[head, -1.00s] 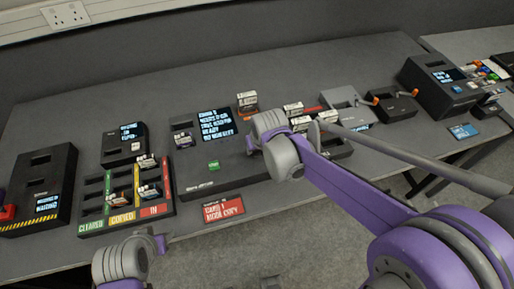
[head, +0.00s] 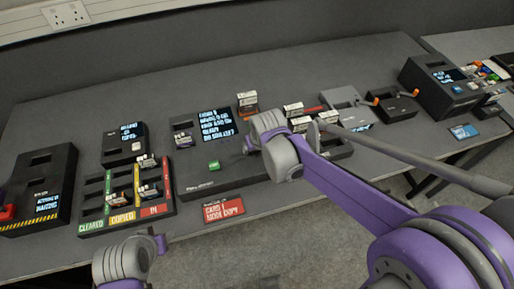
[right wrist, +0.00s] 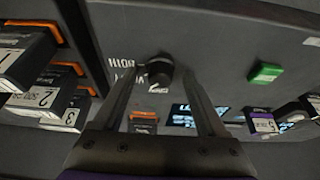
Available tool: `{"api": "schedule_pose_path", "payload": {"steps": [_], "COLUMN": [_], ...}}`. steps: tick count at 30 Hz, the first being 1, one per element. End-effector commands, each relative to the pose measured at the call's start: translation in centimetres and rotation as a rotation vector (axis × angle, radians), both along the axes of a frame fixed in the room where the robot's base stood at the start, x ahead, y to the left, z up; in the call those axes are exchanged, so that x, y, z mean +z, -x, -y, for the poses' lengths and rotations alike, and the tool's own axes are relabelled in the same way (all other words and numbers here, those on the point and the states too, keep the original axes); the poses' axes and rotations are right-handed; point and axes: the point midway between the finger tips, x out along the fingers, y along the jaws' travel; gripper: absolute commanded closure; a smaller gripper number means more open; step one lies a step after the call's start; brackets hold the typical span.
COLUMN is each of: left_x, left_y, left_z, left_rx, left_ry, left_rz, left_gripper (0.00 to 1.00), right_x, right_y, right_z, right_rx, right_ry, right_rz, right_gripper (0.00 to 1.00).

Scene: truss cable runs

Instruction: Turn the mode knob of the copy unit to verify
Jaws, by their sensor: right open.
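The copy unit (head: 237,176) is the wide dark box in the middle of the table, with a lit text screen (head: 217,128) and a green button (head: 214,165). In the right wrist view its black round knob (right wrist: 159,68) sits between the fingertips of my right gripper (right wrist: 160,75), with white lettering beside it, partly hidden and upside down. I cannot read which mark the knob points to. The right gripper is open around the knob; contact is not clear. In the head view my right wrist covers the knob. Of my left arm only the wrist area (head: 125,262) shows, jaws not visible.
Numbered cards stand in orange-edged slots (right wrist: 70,70) close to my right gripper. A cleared/copied/in rack (head: 95,190), a small screen unit (head: 112,150) and a striped box (head: 35,190) stand at left. A red sign (head: 223,210) lies in front.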

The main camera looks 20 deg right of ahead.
Motion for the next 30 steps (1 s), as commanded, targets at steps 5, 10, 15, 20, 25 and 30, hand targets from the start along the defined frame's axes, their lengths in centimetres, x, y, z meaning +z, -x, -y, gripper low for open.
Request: {"api": "schedule_pose_path", "payload": {"steps": [5, 10, 15, 20, 25, 30], "left_x": [0.2, 0.7, 1.1, 1.4, 1.5, 1.5], "left_y": [0.0, -0.2, -0.3, -0.4, -0.4, -0.4], "left_z": [0.0, 0.0, 0.0, 0.0, 0.0, 0.0], "left_rx": [0.000, 0.000, 0.000, 0.000, 0.000, 0.000], "left_ry": [0.000, 0.000, 0.000, 0.000, 0.000, 0.000], "left_rz": [0.001, 0.003, 0.006, 0.007, 0.008, 0.008], "left_gripper": [0.50, 0.50, 0.50, 0.50, 0.50, 0.50], "right_x": [0.9, 3.9, 7.1, 9.1, 10.0, 10.0], "right_y": [0.3, 1.5, 2.9, 3.8, 4.1, 4.2], "right_z": [0.0, 0.1, 0.1, 0.1, 0.1, 0.1], "right_rx": [0.000, 0.000, 0.000, 0.000, 0.000, 0.000], "right_ry": [0.000, 0.000, 0.000, 0.000, 0.000, 0.000], "right_rz": [0.001, 0.001, 0.001, 0.001, 0.000, 0.000], "right_gripper": [0.26, 0.26, 0.26, 0.26, 0.26, 0.26]}}
